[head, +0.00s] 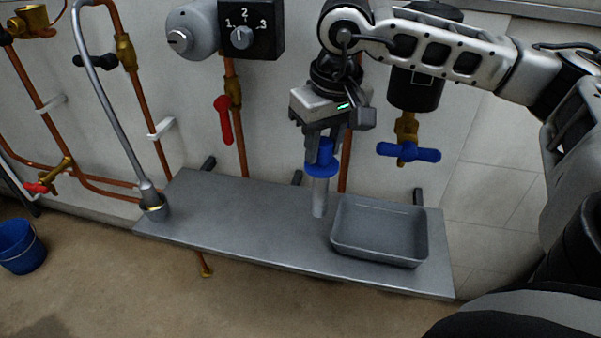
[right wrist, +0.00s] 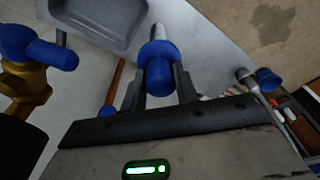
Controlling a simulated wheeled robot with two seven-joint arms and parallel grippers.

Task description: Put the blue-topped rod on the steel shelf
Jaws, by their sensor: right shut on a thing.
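The blue-topped rod (head: 320,195) has a blue cap with a collar and a pale grey shaft. My right gripper (head: 321,150) is shut on its blue cap and holds it upright. The rod's lower end shows over the steel shelf (head: 240,210), left of the tray; I cannot tell whether it touches the shelf. In the right wrist view the blue cap (right wrist: 160,74) sits between the fingers of my right gripper (right wrist: 160,88), the shaft pointing away. My left gripper is not in view.
A grey tray (head: 380,232) stands on the shelf's right part. A grey pipe with a brass-ringed end (head: 153,205) meets the shelf's left end. Valves with red (head: 223,118) and blue (head: 408,152) handles stick out above the shelf. The shelf's middle is clear.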

